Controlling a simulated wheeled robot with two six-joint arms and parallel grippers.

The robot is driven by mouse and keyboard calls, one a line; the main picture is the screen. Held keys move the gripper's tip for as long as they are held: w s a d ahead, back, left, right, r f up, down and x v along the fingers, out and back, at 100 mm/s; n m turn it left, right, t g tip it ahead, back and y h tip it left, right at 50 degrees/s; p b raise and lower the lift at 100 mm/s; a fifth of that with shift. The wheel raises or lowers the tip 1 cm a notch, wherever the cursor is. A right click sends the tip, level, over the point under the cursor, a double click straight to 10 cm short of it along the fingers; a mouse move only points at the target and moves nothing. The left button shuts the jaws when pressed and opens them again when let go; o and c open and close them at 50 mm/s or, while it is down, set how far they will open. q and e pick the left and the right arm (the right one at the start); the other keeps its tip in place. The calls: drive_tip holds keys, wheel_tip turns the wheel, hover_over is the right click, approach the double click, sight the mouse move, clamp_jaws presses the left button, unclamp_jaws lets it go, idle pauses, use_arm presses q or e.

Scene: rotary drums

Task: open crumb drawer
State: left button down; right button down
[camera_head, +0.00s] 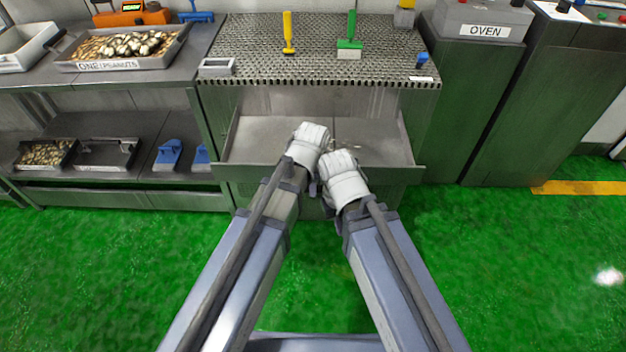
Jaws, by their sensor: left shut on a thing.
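The crumb drawer (270,135) is a wide grey metal tray under the perforated worktop. It stands pulled out, and its inside and front rim show. A few small bits lie inside near the middle. My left gripper (309,143) is at the middle of the drawer's front and is shut on the drawer. Its fingertips and the drawer's handle are hidden behind the white wrist. My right gripper (343,178) is close beside it on the right, at the front rim. Its fingers are hidden, so I cannot tell its opening or whether it touches the drawer.
The perforated worktop (320,62) holds a yellow scraper (287,35) and a green brush (349,45). A shelf unit with a nut tray (125,46) stands left. The oven cabinet (468,105) stands right. Green floor (500,270) is free in front.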

use_arm(q)
drive_tip(key=shift+s, duration=0.4)
use_arm(e)
drive_tip(key=shift+s, duration=0.15)
use_arm(q)
drive_tip(key=c, duration=0.7)
unclamp_jaws()
drive_tip(key=shift+o, duration=0.2)
